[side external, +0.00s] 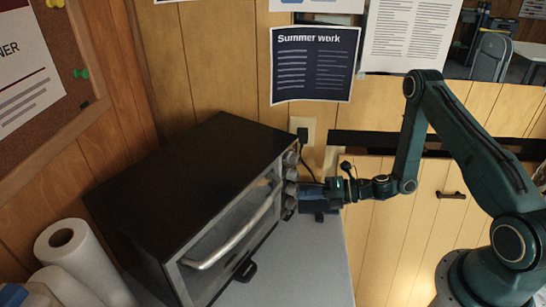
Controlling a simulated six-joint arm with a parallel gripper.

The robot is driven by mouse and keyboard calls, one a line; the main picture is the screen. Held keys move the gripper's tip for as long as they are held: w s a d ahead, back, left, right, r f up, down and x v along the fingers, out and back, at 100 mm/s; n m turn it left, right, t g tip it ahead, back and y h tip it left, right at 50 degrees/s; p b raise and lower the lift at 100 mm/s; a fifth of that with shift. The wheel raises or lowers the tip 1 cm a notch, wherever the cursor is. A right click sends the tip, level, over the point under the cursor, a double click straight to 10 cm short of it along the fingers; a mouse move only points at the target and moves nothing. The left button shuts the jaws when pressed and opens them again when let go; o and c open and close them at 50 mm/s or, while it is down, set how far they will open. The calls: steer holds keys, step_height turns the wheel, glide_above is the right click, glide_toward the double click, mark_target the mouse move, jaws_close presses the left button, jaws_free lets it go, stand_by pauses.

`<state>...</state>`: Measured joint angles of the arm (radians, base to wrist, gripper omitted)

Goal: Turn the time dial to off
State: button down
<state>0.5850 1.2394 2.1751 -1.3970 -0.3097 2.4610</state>
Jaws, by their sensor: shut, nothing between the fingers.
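A black toaster oven (190,170) stands on a grey counter, its glass door and silver handle (232,238) facing the lower right. Several grey dials (291,158) run in a column along the right end of its front. I cannot tell which is the time dial or read any markings. My gripper (305,191) reaches in from the right, level with the lower dials. Its fingers are shut with nothing visible between them, and their tips are at or very near a lower dial. Contact is unclear, as the tips partly hide the dials there.
The grey counter (290,275) is clear in front of the oven. White paper rolls (75,255) stand left of the oven. A wall outlet (302,130) with a plugged-in cord is behind the dials. Wooden panelling and posted sheets (312,65) are at the back.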

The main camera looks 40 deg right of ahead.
steer(key=shift+d+r, duration=0.15)
steer(key=shift+d, duration=0.1)
steer(key=s, duration=0.2)
steer(key=s+d, duration=0.1)
steer(key=s, duration=0.2)
steer(key=shift+s+d, duration=0.3)
steer(key=shift+s, duration=0.05)
stand_by(0.3)
steer(key=shift+s+d+f, duration=0.3)
steer(key=shift+s+f, duration=0.1)
steer(key=shift+s, duration=0.05)
steer(key=shift+w, duration=0.15)
steer(key=shift+w+a, duration=0.35)
steer(key=shift+w, duration=0.75)
steer(key=shift+w+a, duration=0.3)
steer(key=shift+w, duration=0.75)
steer(key=shift+w+a, duration=0.35)
steer(key=shift+w, duration=0.75)
